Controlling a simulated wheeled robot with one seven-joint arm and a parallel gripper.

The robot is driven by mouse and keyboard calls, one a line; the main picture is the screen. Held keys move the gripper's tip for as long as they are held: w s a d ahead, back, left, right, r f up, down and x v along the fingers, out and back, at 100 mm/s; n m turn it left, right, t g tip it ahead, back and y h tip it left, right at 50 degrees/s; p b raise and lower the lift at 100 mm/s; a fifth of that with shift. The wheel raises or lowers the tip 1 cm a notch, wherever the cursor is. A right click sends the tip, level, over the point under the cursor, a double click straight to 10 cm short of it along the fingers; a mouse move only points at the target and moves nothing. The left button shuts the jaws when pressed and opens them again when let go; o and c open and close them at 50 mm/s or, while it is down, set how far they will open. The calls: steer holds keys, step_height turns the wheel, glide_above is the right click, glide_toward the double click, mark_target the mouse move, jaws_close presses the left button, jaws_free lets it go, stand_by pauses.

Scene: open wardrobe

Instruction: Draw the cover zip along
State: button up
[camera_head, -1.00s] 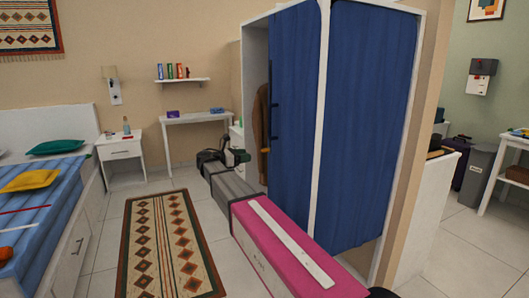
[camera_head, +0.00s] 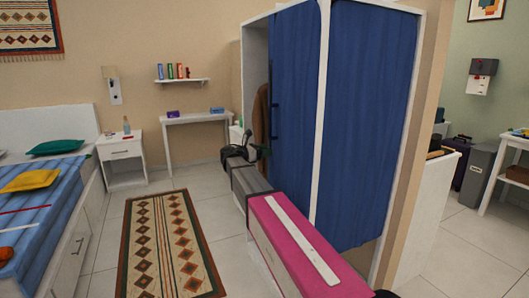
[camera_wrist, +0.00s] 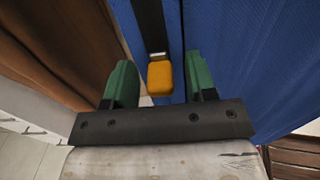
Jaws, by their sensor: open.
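The blue cover (camera_head: 366,125) hangs over the wardrobe front, and it also shows in the wrist view (camera_wrist: 235,65). In the wrist view a black strip (camera_wrist: 150,25) runs down beside the blue cloth to a yellow-orange zip pull (camera_wrist: 160,77) on a small metal piece. My gripper (camera_wrist: 153,82) is open, with one green finger on each side of the pull. Gaps show between the pull and both fingers. In the head view my gripper (camera_head: 258,151) is at the wardrobe's left opening, and the pull cannot be made out there.
A brown garment (camera_head: 260,115) hangs inside the wardrobe, close to the left of my gripper. A white frame post (camera_head: 321,110) divides the blue panels. A patterned rug (camera_head: 170,245) lies on the floor at left, beside the bed (camera_head: 40,210).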

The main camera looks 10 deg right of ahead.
mark_target(271, 63)
jaws_close()
step_height(271, 63, up, 39)
steer(key=shift+f, duration=0.2)
stand_by(0.4)
jaws_free()
steer(key=v, duration=1)
steer(key=shift+a, duration=0.35)
steer(key=shift+s+f, duration=0.1)
